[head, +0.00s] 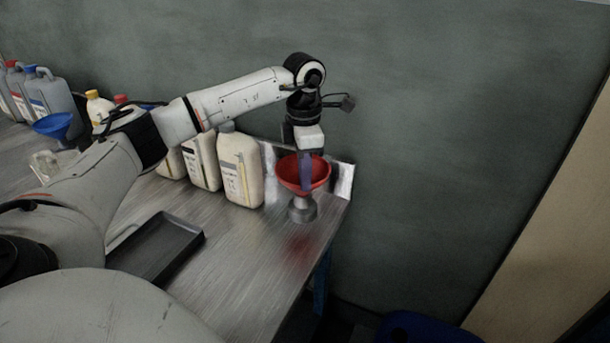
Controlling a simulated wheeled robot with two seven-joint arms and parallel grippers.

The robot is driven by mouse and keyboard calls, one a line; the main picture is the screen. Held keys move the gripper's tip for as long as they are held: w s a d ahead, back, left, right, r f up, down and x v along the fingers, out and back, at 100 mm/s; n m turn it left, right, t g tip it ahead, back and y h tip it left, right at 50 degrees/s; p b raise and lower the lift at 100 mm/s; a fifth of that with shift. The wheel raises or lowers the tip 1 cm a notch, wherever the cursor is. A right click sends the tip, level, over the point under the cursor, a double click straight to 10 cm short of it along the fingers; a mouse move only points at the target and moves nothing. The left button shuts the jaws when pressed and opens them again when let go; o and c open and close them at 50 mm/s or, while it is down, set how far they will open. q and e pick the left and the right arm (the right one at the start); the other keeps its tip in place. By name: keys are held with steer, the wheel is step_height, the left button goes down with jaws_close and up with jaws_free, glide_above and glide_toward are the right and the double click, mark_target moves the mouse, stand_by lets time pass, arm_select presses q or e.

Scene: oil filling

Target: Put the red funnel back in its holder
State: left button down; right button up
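The red funnel (316,181) is upright at the right end of the metal table. Its lower end is at the grey metal holder (302,210), directly below it; I cannot tell how deep it sits. My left gripper (306,178) points straight down from above, with its fingers at the funnel's bowl. The fingertips overlap the near part of the bowl, and I cannot tell whether they grip its wall. My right gripper is not in view.
Cream jugs (240,168) stand just left of the funnel. A black tray (160,248) lies on the table's front. A blue funnel (53,125) and grey canisters (50,95) are at the far left. The wall is close behind. The tabletop before the holder is clear.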

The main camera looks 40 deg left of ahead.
arm_select(q)
steer(key=c, duration=2.5)
jaws_free()
steer(key=o, duration=0.5)
step_height(320, 180, up, 10)
steer(key=shift+s+d+r+b, duration=0.15)
steer(key=shift+b, duration=0.15)
steer(key=shift+s, duration=0.1)
